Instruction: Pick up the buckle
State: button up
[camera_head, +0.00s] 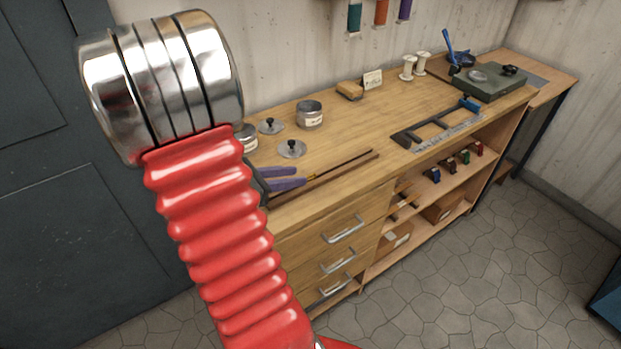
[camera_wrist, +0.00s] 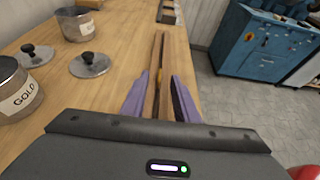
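My gripper (camera_wrist: 161,84) reaches low over the near edge of the workbench (camera_head: 345,125), with its two purple fingers apart. It also shows in the head view (camera_head: 303,178), partly behind my red arm. A small gold-coloured bit (camera_wrist: 160,76) shows between the fingertips in the wrist view. It may be the buckle, but it is too small and too covered to be sure. I cannot see the fingers touching it. No other buckle can be made out.
A jar labelled GOLD (camera_wrist: 16,92), another jar (camera_head: 309,114) and two knobbed lids (camera_head: 292,149) (camera_head: 271,126) stand left of my gripper. A dark frame-shaped tool (camera_head: 437,126), white spools (camera_head: 414,66) and a green-grey block (camera_head: 490,82) lie farther along the bench. Drawers (camera_head: 335,238) are below.

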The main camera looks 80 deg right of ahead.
aim_at(309, 176)
jog(key=x, duration=0.5)
jog(key=shift+a+f, duration=0.1)
jog(key=shift+c, duration=0.7)
grip_shut()
